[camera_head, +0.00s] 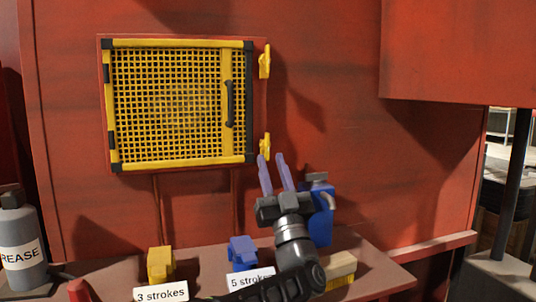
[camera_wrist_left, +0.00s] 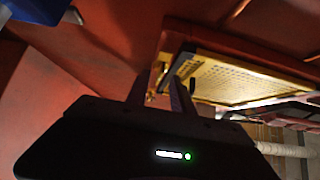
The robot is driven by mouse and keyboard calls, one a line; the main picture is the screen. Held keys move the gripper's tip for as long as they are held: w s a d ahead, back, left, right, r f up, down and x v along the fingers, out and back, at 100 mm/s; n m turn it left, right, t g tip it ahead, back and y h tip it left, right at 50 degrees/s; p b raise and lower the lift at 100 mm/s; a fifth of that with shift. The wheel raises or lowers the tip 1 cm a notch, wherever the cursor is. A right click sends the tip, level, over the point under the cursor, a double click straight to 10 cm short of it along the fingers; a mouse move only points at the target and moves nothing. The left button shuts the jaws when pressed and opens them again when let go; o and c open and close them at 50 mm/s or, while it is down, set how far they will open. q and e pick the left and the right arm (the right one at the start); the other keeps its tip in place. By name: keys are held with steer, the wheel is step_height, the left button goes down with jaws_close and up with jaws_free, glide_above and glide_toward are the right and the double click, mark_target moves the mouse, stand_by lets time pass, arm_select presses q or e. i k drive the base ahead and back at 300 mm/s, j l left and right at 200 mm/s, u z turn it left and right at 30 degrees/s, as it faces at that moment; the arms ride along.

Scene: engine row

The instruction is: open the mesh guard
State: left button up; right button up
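The mesh guard (camera_head: 170,105) is a yellow-framed grid with dark corner pieces, shut against the red wall. A dark upright handle (camera_head: 229,104) is on its right side. Two yellow latches sit on the wall right of it, an upper latch (camera_head: 264,62) and a lower latch (camera_head: 265,144). My left gripper (camera_head: 271,157) is open, its fingers pointing up at the lower end of the lower latch; I cannot tell whether they touch it. In the left wrist view the guard (camera_wrist_left: 240,85) is beyond the fingers (camera_wrist_left: 159,92). My right gripper is not in view.
On the shelf below stand a yellow block (camera_head: 160,264), a blue block (camera_head: 242,250), a blue bottle (camera_head: 321,215) behind my gripper and a brush (camera_head: 340,266). A grey grease bottle (camera_head: 20,245) is at left. A red box (camera_head: 460,50) juts out at upper right.

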mark_target(108, 45)
steer(key=k+l, duration=0.25)
steer(key=k, duration=0.2)
steer(key=k+l, duration=0.25)
steer(key=k, duration=0.25)
